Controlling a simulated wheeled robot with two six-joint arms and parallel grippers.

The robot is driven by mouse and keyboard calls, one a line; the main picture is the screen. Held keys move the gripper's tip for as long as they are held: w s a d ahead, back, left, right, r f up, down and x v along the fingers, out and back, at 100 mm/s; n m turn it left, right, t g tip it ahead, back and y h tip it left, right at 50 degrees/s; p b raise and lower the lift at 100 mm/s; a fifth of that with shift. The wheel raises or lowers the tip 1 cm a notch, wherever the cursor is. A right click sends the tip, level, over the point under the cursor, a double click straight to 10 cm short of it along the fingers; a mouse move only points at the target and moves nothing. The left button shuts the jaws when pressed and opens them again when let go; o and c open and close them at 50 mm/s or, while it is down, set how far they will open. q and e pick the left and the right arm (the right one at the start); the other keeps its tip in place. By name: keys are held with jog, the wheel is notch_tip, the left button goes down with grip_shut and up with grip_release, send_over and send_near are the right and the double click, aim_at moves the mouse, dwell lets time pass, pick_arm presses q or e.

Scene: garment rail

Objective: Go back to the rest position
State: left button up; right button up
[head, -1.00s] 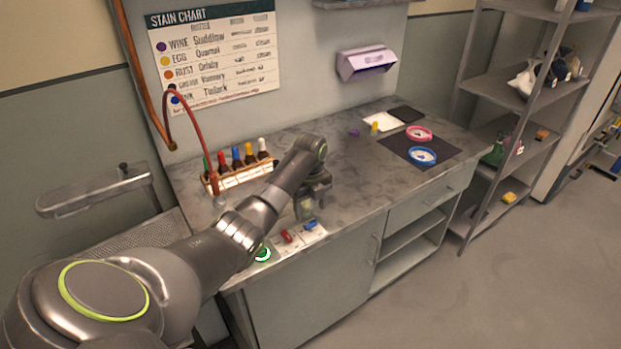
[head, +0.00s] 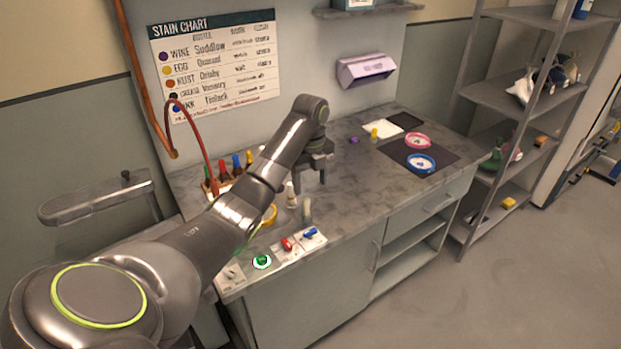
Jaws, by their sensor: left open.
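My left arm reaches in from the lower left over the grey stone counter (head: 350,195). My left gripper (head: 309,181) points down above the counter's middle, open. A small white-topped object (head: 291,197) and a greyish upright object (head: 306,210) stand just below and in front of it, apart from the fingers as far as I can tell. A yellow ring-like item (head: 270,214) is partly hidden behind my forearm. My right gripper is not in view.
A rack of coloured-cap bottles (head: 238,163) is partly hidden by my arm. Green (head: 262,262), red (head: 287,244) and blue (head: 310,232) pieces lie at the front edge. A metal shelf (head: 510,90) stands right.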

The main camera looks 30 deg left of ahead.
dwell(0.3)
pick_arm(q)
jog(key=s+d+f+n+t+y, duration=0.1)
jog(key=s+d+f+n, duration=0.1)
jog(key=s+f+n, duration=0.45)
jog(key=s+d+f+n, duration=0.3)
jog(key=s+f, duration=0.7)
jog(key=s+d+r+n+t+y, duration=0.1)
jog(key=s+d+n, duration=0.1)
jog(key=s+n, duration=0.7)
jog(key=s+d+r+n+t, duration=0.15)
jog(key=s+n, duration=0.35)
jog(key=s, duration=0.8)
notch_tip(320, 180, down, 27)
jog(key=a+g+b, duration=0.1)
jog(key=a+b, duration=0.1)
jog(key=b, duration=0.1)
jog(key=s+d+f+g+h+b, duration=0.1)
jog(key=s+f, duration=1.4)
jog(key=f, duration=0.3)
jog(key=shift+s+d+f+b, duration=0.15)
jog(key=shift+s+d+b, duration=0.1)
jog(key=shift+d+b, duration=0.1)
